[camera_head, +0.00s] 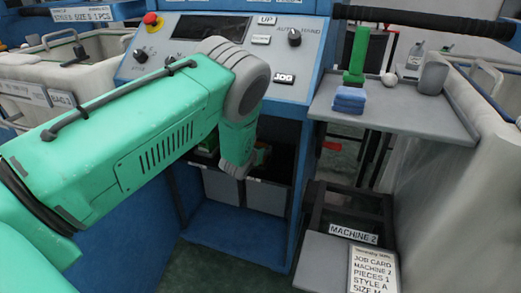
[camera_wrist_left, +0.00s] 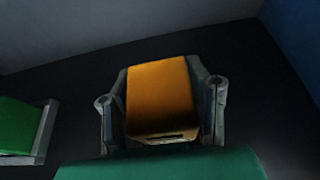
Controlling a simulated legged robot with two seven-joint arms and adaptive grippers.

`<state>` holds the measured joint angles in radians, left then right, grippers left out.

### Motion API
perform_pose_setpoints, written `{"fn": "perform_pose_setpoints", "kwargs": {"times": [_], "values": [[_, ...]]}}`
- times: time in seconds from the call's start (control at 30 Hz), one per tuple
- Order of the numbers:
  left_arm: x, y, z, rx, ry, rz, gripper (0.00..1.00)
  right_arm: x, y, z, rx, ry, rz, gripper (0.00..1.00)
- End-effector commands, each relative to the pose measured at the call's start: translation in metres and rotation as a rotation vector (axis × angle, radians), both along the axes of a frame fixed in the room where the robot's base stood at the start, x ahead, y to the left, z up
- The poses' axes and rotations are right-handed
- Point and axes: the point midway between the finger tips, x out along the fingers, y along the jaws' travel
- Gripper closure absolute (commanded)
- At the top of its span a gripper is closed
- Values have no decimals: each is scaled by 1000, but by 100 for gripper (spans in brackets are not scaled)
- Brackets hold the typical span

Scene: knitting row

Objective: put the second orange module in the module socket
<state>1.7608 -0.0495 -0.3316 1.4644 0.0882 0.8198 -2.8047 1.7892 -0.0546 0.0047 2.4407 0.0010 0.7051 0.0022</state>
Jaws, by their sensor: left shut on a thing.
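An orange module (camera_wrist_left: 160,85) sits between the two fingers of my left gripper (camera_wrist_left: 162,108) in the left wrist view. The fingers are shut on its sides. A dark slot shows at the module's near edge. In the head view my left arm reaches down into the dark open bay (camera_head: 285,140) under the blue machine's control panel. The gripper itself is mostly hidden there behind my wrist. I cannot make out the module socket in either view. My right gripper is not in view.
A green block with a grey edge (camera_wrist_left: 22,128) lies left of the gripper in the wrist view. Grey bins (camera_head: 267,197) stand in the bay. On the right, a grey shelf (camera_head: 400,112) holds folded blue cloths (camera_head: 349,99), a green piece and a grey cup (camera_head: 433,77).

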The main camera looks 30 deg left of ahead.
Motion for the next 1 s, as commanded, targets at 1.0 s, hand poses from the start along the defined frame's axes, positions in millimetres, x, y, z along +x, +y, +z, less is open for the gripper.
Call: {"fn": "perform_pose_setpoints", "kwargs": {"times": [1.0], "values": [[-90, -23, 41, 1, 2, -2, 37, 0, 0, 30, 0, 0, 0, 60]]}}
